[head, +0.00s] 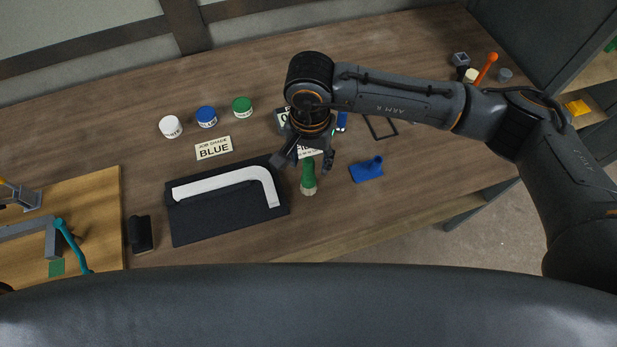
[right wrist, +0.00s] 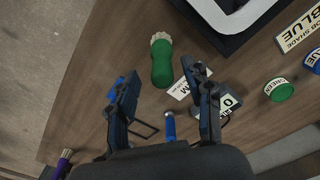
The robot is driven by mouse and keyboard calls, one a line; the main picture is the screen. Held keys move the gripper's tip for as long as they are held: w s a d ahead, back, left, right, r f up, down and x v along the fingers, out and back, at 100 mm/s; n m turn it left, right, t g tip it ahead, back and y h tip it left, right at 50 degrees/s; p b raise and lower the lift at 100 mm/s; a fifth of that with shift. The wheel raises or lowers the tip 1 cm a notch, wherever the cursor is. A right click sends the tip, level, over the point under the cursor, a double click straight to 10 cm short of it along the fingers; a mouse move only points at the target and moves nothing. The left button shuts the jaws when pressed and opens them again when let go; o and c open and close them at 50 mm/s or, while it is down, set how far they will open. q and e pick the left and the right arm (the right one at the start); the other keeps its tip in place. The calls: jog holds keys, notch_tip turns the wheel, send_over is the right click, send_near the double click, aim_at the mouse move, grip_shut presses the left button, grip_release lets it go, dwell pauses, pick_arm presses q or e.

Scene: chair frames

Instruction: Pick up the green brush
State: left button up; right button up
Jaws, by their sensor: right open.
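The green brush (head: 308,178) lies on the wooden workbench with its pale bristles toward the front edge. In the right wrist view the green brush (right wrist: 161,62) lies ahead of the fingertips, nearer the left finger, with its bristles pointing away. My right gripper (head: 306,163) is over the bench just behind and above the brush. It is open and empty, and its two fingers (right wrist: 160,82) stand apart in the wrist view. The brush appears free of both fingers. My left gripper does not show.
A black mat (head: 185,231) with a white curved chair part (head: 222,186) is left of the brush. A blue tool (head: 367,170) lies to the right. White, blue (head: 206,117) and green (head: 242,106) paint jars stand behind. A "BLUE" card (head: 213,148) lies before them.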

notch_tip(320, 180, down, 3)
jog(key=shift+a+f+p, duration=0.1)
jog(key=shift+f+p, duration=0.1)
jog(key=shift+p, duration=0.75)
jog(key=shift+f, duration=0.4)
jog(key=shift+c, duration=0.5)
grip_shut()
jog(key=shift+r, duration=0.1)
jog(key=shift+w+r+b, duration=0.1)
jog(key=shift+r+b, duration=0.2)
jog(key=shift+r, duration=0.25)
jog(key=s+a+r+b, duration=0.1)
jog(key=s+r+b, duration=0.5)
jog(key=s+r, duration=0.5)
jog(key=s, duration=0.3)
jog(key=shift+r+b, duration=0.35)
jog(key=shift+r, duration=0.05)
